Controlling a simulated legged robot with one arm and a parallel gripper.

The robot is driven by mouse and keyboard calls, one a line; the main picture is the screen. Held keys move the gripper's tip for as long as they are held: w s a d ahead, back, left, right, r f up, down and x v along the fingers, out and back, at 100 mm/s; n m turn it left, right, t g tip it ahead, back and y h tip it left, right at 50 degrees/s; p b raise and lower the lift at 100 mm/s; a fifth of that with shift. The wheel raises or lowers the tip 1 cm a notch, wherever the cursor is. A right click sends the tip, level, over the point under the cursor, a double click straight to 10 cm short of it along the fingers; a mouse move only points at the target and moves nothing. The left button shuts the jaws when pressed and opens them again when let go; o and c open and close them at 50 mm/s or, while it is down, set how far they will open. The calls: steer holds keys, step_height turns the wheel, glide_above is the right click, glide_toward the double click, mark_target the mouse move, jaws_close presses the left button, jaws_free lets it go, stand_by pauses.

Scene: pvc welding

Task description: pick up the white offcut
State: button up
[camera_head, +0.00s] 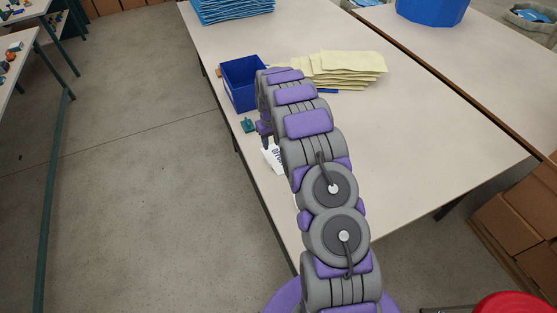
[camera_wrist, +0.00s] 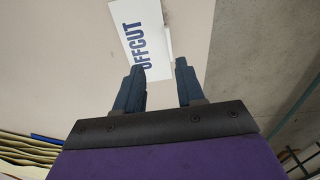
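The white offcut (camera_wrist: 142,36) lies flat on the table, with "OFFCUT" printed on it in dark letters. In the head view the offcut (camera_head: 272,158) is near the table's left edge, partly hidden by my arm. My gripper (camera_wrist: 160,66) is open in the wrist view, its two dark fingers apart with nothing between them. Its fingertips point toward the lower end of the offcut. The left fingertip overlaps the offcut's edge in the picture; I cannot tell the height between them. In the head view my arm mostly hides the gripper.
A blue bin (camera_head: 241,84) and a stack of yellow sheets (camera_head: 345,70) stand beyond my arm on the table (camera_head: 420,130). A small teal object (camera_head: 249,125) is at the left edge. Blue sheets (camera_head: 232,10) lie at the back. The table right of my arm is clear.

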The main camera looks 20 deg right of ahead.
glide_above(267, 163)
steer(key=f, duration=0.3)
steer(key=f+b, duration=0.1)
steer(key=shift+s+a+f, duration=0.2)
steer(key=shift+a, duration=0.2)
steer(key=f, duration=0.1)
steer(key=d+f+b, duration=0.1)
steer(key=f, duration=0.1)
steer(key=d+f, duration=0.1)
steer(key=f, duration=0.1)
steer(key=shift+w+d+b, duration=0.1)
steer(key=shift+w+b, duration=0.1)
steer(key=shift+b, duration=0.15)
steer(key=shift+a+f, duration=0.15)
steer(key=shift+a, duration=0.7)
steer(key=shift+c, duration=1.4)
steer(key=shift+d, duration=0.7)
jaws_close()
steer(key=shift+a, duration=0.65)
